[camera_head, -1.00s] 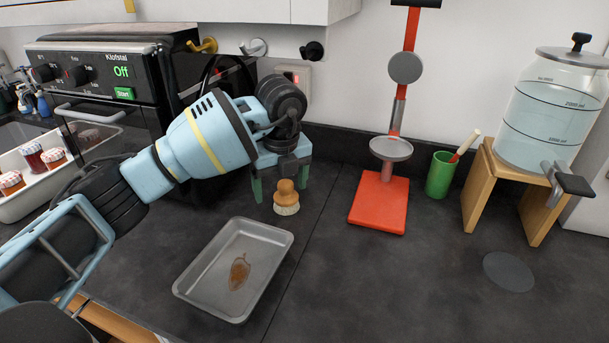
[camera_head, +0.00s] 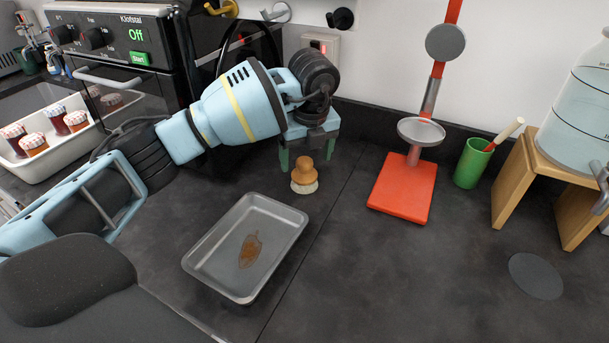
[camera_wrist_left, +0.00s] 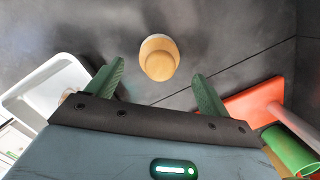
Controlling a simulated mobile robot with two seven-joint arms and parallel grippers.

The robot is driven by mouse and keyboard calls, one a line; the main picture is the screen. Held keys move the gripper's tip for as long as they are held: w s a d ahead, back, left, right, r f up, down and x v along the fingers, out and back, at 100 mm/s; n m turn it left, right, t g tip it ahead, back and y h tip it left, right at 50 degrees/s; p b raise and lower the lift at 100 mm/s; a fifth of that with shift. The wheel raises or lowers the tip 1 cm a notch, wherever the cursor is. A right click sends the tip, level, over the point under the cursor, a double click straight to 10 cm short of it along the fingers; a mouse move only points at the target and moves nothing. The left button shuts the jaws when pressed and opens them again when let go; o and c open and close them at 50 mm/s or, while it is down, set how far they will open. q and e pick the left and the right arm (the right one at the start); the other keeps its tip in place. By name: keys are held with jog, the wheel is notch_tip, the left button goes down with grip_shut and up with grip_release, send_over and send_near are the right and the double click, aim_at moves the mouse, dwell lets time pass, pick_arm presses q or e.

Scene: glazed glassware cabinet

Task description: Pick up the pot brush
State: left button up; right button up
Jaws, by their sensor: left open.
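The pot brush (camera_head: 305,174) stands upright on the dark worktop, with a round wooden knob on top and pale bristles below. It also shows in the left wrist view (camera_wrist_left: 159,57), seen from above, ahead of the gap between the fingers. My left gripper (camera_head: 307,160) is open, with green fingers pointing down just behind the brush in the head view. The fingers appear clear of the brush. My right gripper is not in view.
A metal tray (camera_head: 213,228) with a brown stain lies in front of the brush. A red stand (camera_head: 402,190), a green cup (camera_head: 470,165) and a wooden stand (camera_head: 512,180) are to the right. An oven (camera_head: 150,60) and a white jar tray (camera_head: 62,150) are at left.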

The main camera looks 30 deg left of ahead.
aim_at(305, 160)
pick_arm(q)
jog(key=f, duration=0.3)
jog(key=a+f, duration=0.1)
jog(key=shift+w+f, duration=0.35)
jog(key=shift+c, duration=0.4)
jog(key=c, duration=1)
